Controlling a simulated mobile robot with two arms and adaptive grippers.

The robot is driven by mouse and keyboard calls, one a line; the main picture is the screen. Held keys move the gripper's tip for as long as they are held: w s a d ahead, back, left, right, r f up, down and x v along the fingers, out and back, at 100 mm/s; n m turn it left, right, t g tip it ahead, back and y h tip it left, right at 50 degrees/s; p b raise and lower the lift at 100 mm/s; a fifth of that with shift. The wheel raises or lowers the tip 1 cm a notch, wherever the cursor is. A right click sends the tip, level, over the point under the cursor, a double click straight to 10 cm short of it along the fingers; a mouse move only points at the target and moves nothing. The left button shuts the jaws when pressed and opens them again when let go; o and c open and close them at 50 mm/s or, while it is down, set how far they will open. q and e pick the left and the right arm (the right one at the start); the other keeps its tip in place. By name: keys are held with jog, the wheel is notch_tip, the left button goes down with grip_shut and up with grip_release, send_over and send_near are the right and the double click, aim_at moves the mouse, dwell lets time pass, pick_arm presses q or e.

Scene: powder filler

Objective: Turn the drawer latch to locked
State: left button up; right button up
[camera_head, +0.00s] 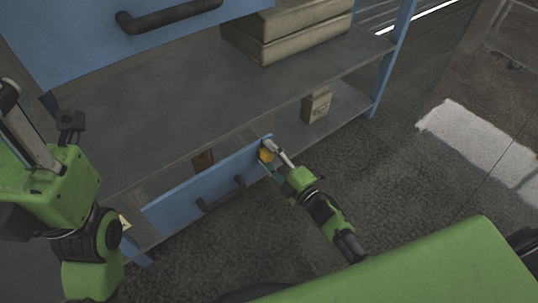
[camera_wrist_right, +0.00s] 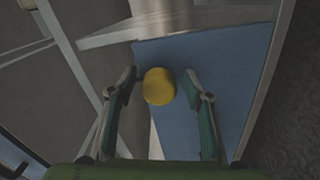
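The drawer latch is a round yellow knob (camera_head: 266,155) near the right end of the blue drawer front (camera_head: 220,183). In the right wrist view the yellow knob (camera_wrist_right: 158,86) sits against the blue panel. My right gripper (camera_head: 271,158) is at the knob. In its wrist view the gripper (camera_wrist_right: 159,76) is open, one finger on each side of the knob. A gap shows on the right; whether the left fingertip touches is unclear. My left gripper (camera_head: 45,135) is at the left edge, away from the drawer, its finger opening not clearly visible.
The drawer has a dark handle (camera_head: 220,195) and a brown item (camera_head: 203,160) behind its front. A grey shelf (camera_head: 170,115) lies above it. A small box (camera_head: 317,104) stands to the right, larger boxes (camera_head: 290,28) higher up. The floor (camera_head: 390,180) at right is clear.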

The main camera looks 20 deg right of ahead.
jog(key=v, duration=1.2)
dwell(0.4)
